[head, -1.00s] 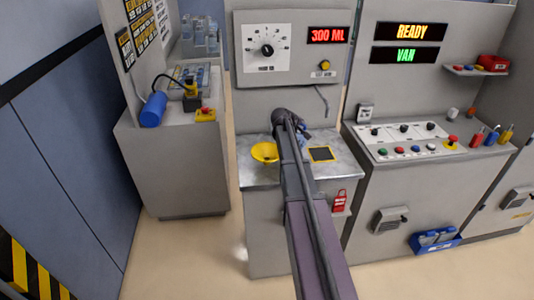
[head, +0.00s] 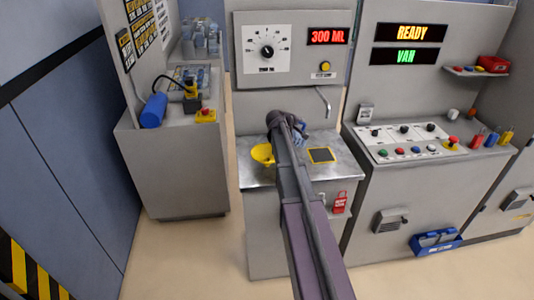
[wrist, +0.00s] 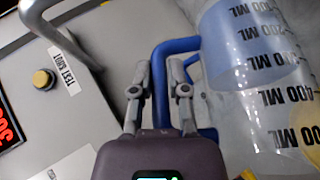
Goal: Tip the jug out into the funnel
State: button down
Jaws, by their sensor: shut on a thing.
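The yellow funnel (head: 262,154) sits at the left of the steel worktop in the head view. My gripper, at the end of my arm beside the funnel's right, is largely hidden there by my own arm. In the wrist view my gripper (wrist: 160,95) is shut on the blue handle of the jug (wrist: 265,125). The jug is clear, with ML marks and blue liquid inside. Its marks lie at a strong angle to the panel lettering, so it appears tilted. Its mouth is not clear, and I cannot tell whether liquid is leaving it.
A yellow-edged dark pad (head: 321,155) lies right of my arm on the steel worktop (head: 345,168). A bent metal spout (head: 324,100) hangs from the panel behind, under the 300 ML display (head: 329,36). A control console (head: 415,140) stands to the right.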

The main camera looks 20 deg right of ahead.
jog(key=shift+a+r+n+h+b, duration=0.3)
jog(key=shift+a+r+h+b, duration=0.1)
jog(key=shift+a+r+h, duration=0.5)
dwell(0.7)
jog(key=shift+r, duration=0.1)
jog(key=shift+a+r+t, duration=0.1)
jog(key=shift+a+t, duration=0.2)
jog(key=shift+a+r+h, duration=0.15)
jog(key=shift+a+h, duration=0.15)
jog(key=shift+h, duration=0.1)
jog(key=shift+a+r+h+b, duration=0.3)
jog(key=shift+a+b, duration=0.15)
jog(key=shift+a, duration=0.15)
jog(key=shift+a+r, duration=0.1)
jog(key=shift+a, duration=0.15)
jog(key=shift+a+r+n+t+h+b, duration=0.2)
jog(key=shift+a+r+n+h+b, duration=0.15)
jog(key=shift+a+h+b, duration=0.15)
jog(key=shift+a+r+n+t+h+b, duration=0.25)
jog(key=shift+a+r+h+b, duration=0.1)
jog(key=shift+a+h, duration=0.15)
